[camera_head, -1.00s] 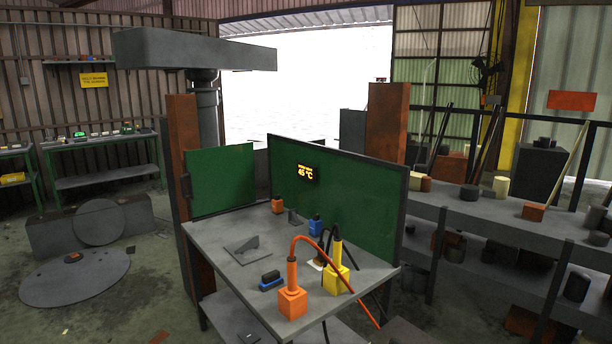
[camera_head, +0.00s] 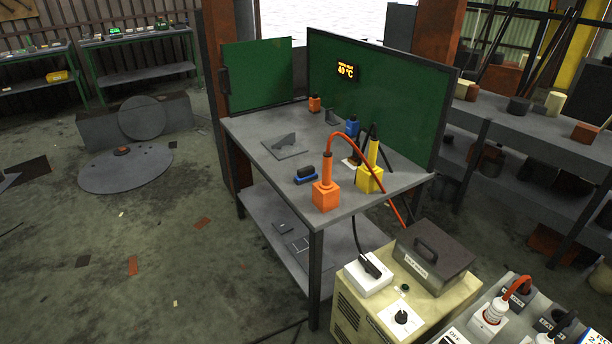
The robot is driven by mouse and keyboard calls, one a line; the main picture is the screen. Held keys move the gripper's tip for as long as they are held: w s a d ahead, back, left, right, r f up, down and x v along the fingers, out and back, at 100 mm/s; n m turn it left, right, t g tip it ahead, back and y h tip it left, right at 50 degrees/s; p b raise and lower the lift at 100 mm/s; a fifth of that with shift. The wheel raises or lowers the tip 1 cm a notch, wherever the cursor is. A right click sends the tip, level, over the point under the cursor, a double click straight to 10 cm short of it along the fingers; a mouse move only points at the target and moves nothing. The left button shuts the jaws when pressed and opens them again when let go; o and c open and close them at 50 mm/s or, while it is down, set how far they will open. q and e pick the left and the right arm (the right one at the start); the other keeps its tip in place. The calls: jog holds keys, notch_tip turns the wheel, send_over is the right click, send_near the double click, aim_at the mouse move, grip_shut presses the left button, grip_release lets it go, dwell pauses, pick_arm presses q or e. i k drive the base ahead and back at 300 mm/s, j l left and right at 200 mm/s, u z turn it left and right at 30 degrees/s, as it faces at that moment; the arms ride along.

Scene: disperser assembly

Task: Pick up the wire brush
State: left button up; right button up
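No wire brush can be made out for certain. A small black and blue block-like object (camera_head: 306,175) lies on the grey worktable (camera_head: 245,128), left of the orange holder; it is too small to tell whether it is a brush. An orange tool with a red cable stands upright in the orange holder (camera_head: 326,195). A yellow tool with a dark cable stands in the yellow holder (camera_head: 369,180). A blue holder (camera_head: 352,127) and a small orange item (camera_head: 314,104) stand farther back. Neither of my grippers is in view.
A beige machine (camera_head: 400,285) with a dark handled lid (camera_head: 433,255) stands at the front right, beside a grey socket panel (camera_head: 500,310). The floor left of the table is mostly open.

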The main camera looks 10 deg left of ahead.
aim_at(307, 174)
jog(key=i+j+z, duration=0.25)
jog(key=i+j, duration=0.15)
jog(key=i+j+z, duration=0.2)
jog(key=j, duration=0.3)
jog(key=i, duration=0.1)
